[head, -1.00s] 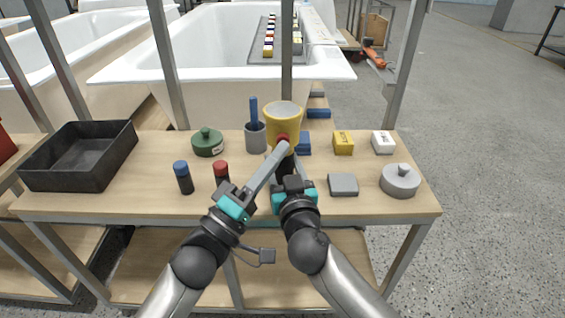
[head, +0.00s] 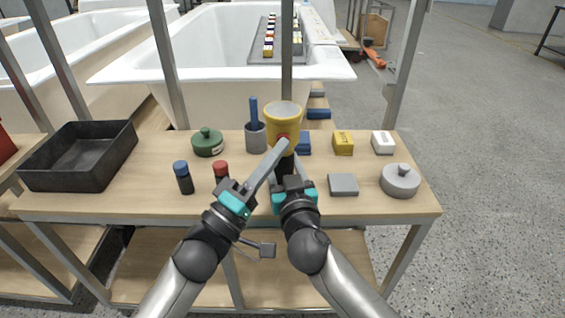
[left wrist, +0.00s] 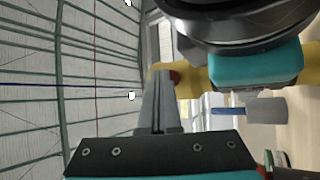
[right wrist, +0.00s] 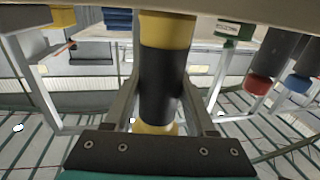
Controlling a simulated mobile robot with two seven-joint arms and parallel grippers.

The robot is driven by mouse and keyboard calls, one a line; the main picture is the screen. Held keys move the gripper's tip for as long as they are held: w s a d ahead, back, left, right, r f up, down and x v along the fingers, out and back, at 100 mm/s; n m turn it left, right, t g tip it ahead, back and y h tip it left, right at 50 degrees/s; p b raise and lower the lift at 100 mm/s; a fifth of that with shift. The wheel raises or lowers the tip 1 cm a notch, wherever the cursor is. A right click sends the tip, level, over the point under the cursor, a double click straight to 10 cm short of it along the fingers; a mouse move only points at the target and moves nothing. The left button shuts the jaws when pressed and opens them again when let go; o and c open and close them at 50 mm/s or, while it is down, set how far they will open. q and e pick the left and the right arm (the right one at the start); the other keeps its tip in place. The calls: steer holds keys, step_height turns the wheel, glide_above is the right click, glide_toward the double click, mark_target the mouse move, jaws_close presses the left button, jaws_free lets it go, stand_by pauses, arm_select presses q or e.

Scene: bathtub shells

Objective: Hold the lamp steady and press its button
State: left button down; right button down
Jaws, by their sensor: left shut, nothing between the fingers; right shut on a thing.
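The lamp (head: 282,118) is a yellow torch shape with a wide head and a black grip, standing upright near the middle of the table. A red button (head: 283,137) is on its near side. My right gripper (right wrist: 162,85) is shut around the black grip (right wrist: 163,65), which shows between its fingers in the right wrist view. My left gripper (head: 283,145) is shut and empty, its tips right at the button. In the left wrist view the tips (left wrist: 160,73) lie beside the red button (left wrist: 175,77); whether it is pressed in, I cannot tell.
On the wooden table (head: 130,195), a black tray (head: 78,158) stands left. Blue-capped (head: 184,178) and red-capped (head: 221,172) bottles stand left of my arms. A grey block (head: 343,185) and lidded grey pot (head: 400,181) lie right. A grey cup (head: 256,138) is close behind.

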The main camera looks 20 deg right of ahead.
stand_by(0.3)
arm_select(q)
steer(key=shift+s+a, duration=0.2)
steer(key=shift+s, duration=0.25)
steer(key=s+a, duration=0.1)
steer(key=s, duration=0.4)
steer(key=shift+s+a, duration=0.3)
steer(key=shift+s, duration=0.1)
arm_select(e)
steer(key=shift+c, duration=0.7)
jaws_free()
